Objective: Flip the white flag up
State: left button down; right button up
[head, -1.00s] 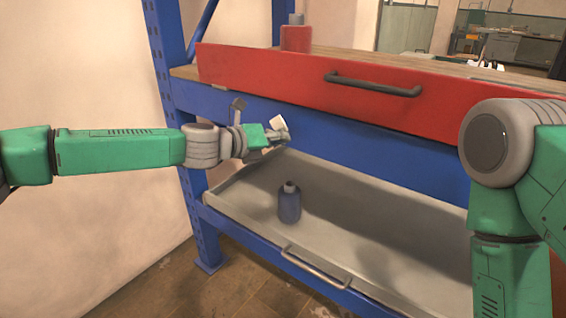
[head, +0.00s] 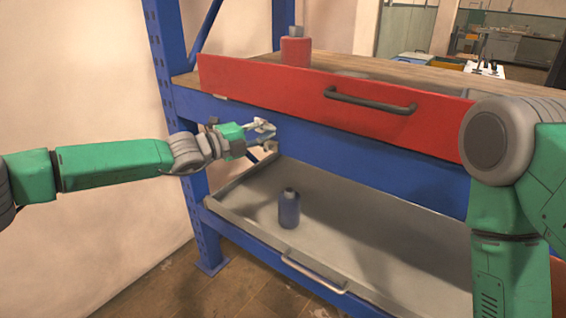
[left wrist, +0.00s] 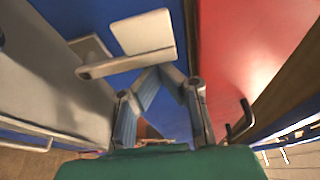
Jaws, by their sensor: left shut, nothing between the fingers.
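The white flag (left wrist: 146,34) is a flat, square-edged plate beside a pale lever bar (left wrist: 125,63), in front of the blue panel in the left wrist view. In the head view it is small and partly covered by my left gripper (head: 266,137), which is at the left part of the blue beam. In the left wrist view the gripper's fingers (left wrist: 161,72) meet at their tips, shut and empty, close to the bar. I cannot tell whether they touch it. My right arm shows at the right edge of the head view, but its gripper is out of view.
A red drawer (head: 270,88) with a dark handle (head: 370,100) is above the blue beam (head: 340,150). A grey tray drawer (head: 380,235) below holds a dark blue bottle (head: 289,208). A red container (head: 295,50) stands on the wooden top. The blue post (head: 170,100) is behind my left arm.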

pick_arm(q)
jog(key=shift+w+a+n, duration=0.1)
jog(key=shift+a+n, duration=0.1)
jog(key=shift+n, duration=0.2)
jog(key=shift+r, duration=0.1)
dwell(0.4)
